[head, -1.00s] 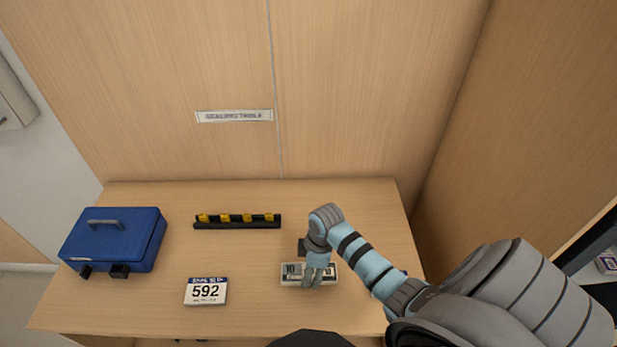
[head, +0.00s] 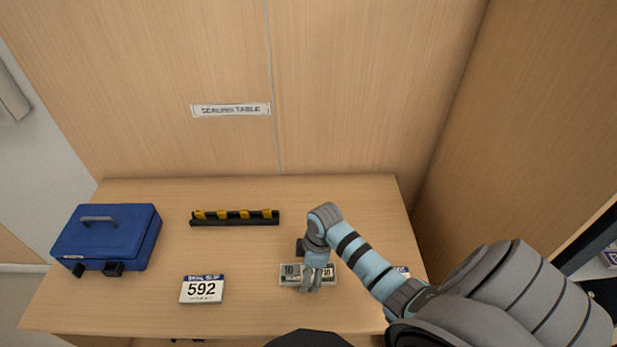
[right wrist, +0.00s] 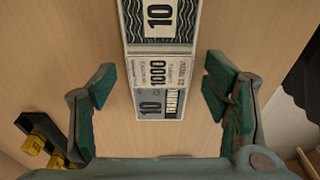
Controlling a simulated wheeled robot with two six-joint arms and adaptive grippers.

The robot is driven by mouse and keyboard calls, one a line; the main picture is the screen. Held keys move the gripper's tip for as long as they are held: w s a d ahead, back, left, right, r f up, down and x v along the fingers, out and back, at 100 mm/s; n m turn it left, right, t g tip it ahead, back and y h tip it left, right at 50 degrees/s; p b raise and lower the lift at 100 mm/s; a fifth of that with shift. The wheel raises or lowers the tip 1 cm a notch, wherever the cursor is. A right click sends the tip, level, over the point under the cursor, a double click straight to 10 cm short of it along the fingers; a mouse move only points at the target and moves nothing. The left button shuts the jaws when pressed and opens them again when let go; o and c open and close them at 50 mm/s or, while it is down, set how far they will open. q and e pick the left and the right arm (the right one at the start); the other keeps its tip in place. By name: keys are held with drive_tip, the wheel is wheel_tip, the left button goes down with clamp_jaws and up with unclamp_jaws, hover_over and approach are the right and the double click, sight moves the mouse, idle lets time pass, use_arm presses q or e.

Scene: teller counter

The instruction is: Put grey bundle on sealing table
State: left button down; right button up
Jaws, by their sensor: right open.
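The grey bundle (head: 291,274), a banded stack of notes printed with 10, lies flat on the sealing table (head: 250,320), near its front right. My right gripper (head: 312,284) is just over it, pointing down, and hides part of it. In the right wrist view the bundle (right wrist: 160,72) lies between the two fingers of my right gripper (right wrist: 158,88). The fingers are spread, with a visible gap on each side of the bundle. My left gripper is not in view.
A blue cash box (head: 108,235) stands at the left. A black rack with yellow pieces (head: 235,217) lies at the back middle. A card reading 592 (head: 202,290) is left of the bundle. A wall sign reads SEALING TABLE (head: 231,109). The table's middle is clear.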

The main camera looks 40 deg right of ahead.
wheel_tip(320, 180, up, 12)
drive_tip(key=s+d+p, duration=0.1)
drive_tip(key=p, duration=0.1)
drive_tip(key=shift+d+f, duration=0.15)
drive_tip(key=shift+d, duration=0.1)
